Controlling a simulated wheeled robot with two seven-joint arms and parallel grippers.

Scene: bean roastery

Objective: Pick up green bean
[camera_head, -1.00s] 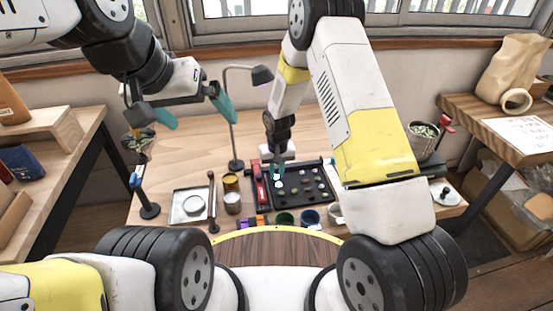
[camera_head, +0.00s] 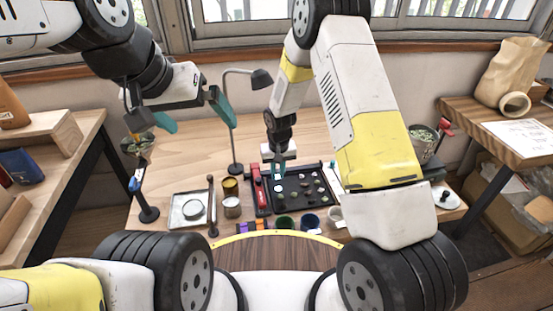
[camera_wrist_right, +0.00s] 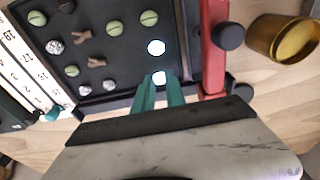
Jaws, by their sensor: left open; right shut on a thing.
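My right gripper (camera_head: 278,172) reaches down to the black tray (camera_head: 309,206) on the table. In the right wrist view its teal fingers (camera_wrist_right: 160,92) are shut on a small bright white piece (camera_wrist_right: 159,77) at their tips, at the tray's near edge. Glare hides its true colour. A second bright white disc (camera_wrist_right: 156,47) lies just beyond. Several pale green beans lie in the tray, among them one bean (camera_wrist_right: 148,18) and another (camera_wrist_right: 115,28) farther off. My left gripper (camera_head: 193,113) is open and empty, high above the table's left side.
A desk lamp (camera_head: 233,130) stands behind the tray. A scale (camera_head: 190,209) and small cups (camera_head: 284,222) stand around it.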

